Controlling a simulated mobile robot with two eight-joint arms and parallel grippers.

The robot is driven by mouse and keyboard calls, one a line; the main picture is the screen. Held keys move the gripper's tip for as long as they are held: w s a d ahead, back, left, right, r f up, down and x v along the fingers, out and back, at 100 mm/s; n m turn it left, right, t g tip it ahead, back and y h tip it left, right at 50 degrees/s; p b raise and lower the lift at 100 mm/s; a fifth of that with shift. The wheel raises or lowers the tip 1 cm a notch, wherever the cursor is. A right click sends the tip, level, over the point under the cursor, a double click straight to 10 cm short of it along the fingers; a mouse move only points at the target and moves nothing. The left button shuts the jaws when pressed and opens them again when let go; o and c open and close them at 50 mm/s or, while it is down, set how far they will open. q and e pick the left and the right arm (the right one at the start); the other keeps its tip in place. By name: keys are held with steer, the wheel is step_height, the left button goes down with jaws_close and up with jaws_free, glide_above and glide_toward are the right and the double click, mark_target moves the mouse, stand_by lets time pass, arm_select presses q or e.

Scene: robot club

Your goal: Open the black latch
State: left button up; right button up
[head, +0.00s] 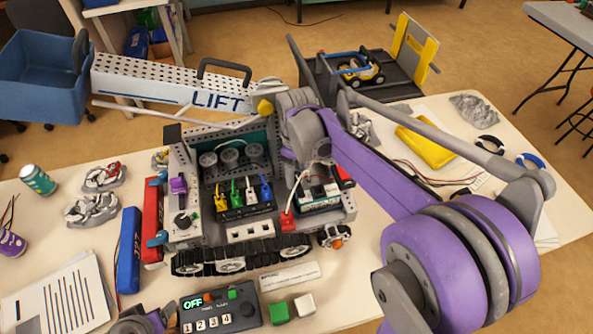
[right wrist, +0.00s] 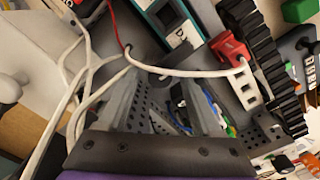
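I cannot make out the black latch for certain. A row of small coloured levers (head: 237,192) on a black base sits inside the robot chassis; green and blue parts of it (right wrist: 208,108) show beside a finger in the right wrist view. A small dark part (right wrist: 179,95) shows between my fingers, but I cannot tell whether it is the latch. My right gripper (right wrist: 163,102) is open and empty, reaching into the chassis; in the head view it (head: 277,156) is mostly hidden behind my purple arm.
The raised LIFT arm (head: 180,90) hangs over the chassis. A red connector (right wrist: 230,50) with a white cable (right wrist: 180,72) and a teal board (right wrist: 165,25) lie close to my right gripper. A control box reading OFF (head: 220,308) stands in front of the track (head: 240,258).

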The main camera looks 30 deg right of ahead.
jaws_close()
steer(key=shift+m, duration=0.4)
steer(key=m, duration=0.8)
steer(key=shift+b, duration=0.3)
steer(key=m, duration=0.5)
steer(key=shift+m, duration=2.2)
